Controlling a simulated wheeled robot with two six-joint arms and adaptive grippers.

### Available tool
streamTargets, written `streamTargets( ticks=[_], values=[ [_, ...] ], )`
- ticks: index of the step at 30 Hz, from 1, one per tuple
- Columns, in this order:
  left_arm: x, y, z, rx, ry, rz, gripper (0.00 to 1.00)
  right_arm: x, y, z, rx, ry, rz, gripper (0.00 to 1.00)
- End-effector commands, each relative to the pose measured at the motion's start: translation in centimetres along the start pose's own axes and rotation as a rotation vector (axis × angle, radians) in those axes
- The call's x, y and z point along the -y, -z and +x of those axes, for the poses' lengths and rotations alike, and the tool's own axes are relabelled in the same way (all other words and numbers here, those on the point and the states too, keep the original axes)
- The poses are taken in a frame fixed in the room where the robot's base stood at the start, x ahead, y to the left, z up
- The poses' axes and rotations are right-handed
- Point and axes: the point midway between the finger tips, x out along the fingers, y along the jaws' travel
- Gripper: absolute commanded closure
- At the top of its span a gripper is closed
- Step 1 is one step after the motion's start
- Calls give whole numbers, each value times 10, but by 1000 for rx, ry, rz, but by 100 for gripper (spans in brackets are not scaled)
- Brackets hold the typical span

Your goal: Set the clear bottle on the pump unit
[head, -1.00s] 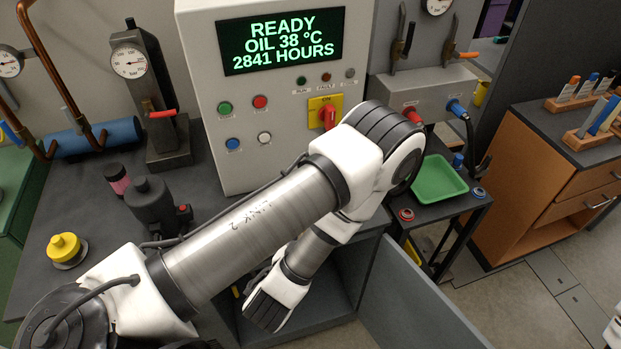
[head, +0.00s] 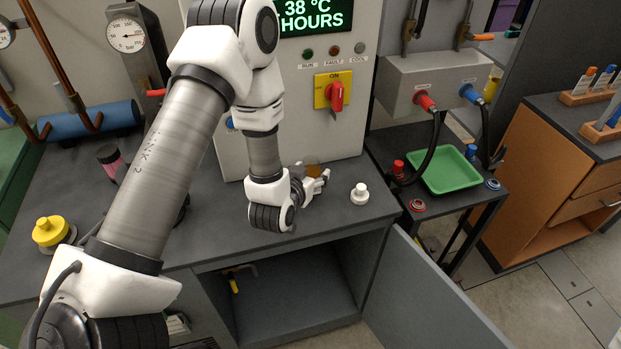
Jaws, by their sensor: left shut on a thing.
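My left gripper (head: 318,180) is over the worktop in front of the control cabinet, right of the picture's middle. It is shut on a small see-through thing with amber in it, probably the clear bottle (head: 312,165); the fingers and wrist hide part of it. I cannot tell whether its base touches the worktop. A dark unit, probably the pump unit (head: 184,209), is almost wholly hidden behind my left arm. My right gripper is not in view.
A white capped piece (head: 360,194) stands just right of my left gripper. A yellow capped piece (head: 50,232) and a pink jar (head: 110,157) stand at the left. The cabinet (head: 352,135) rises close behind; a green tray (head: 450,170) is on the side cart.

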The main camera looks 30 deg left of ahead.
Motion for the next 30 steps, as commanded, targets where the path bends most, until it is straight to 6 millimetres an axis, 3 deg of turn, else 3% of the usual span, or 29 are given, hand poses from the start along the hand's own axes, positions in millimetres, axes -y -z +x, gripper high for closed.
streamTargets(
  ticks=[4, 14, 15, 17, 30],
  values=[
    [0, -21, 8, 2, 0, 2, 81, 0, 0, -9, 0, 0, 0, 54],
    [0, -27, 10, 0, 0, 0, 81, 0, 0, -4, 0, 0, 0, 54],
    [0, -27, 10, 0, 0, 0, 33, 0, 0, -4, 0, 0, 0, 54],
    [0, -26, 10, 0, 0, 0, 15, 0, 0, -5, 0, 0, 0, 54],
    [-1, -26, 1, 3, 0, -1, 15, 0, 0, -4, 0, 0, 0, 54]
  ],
)
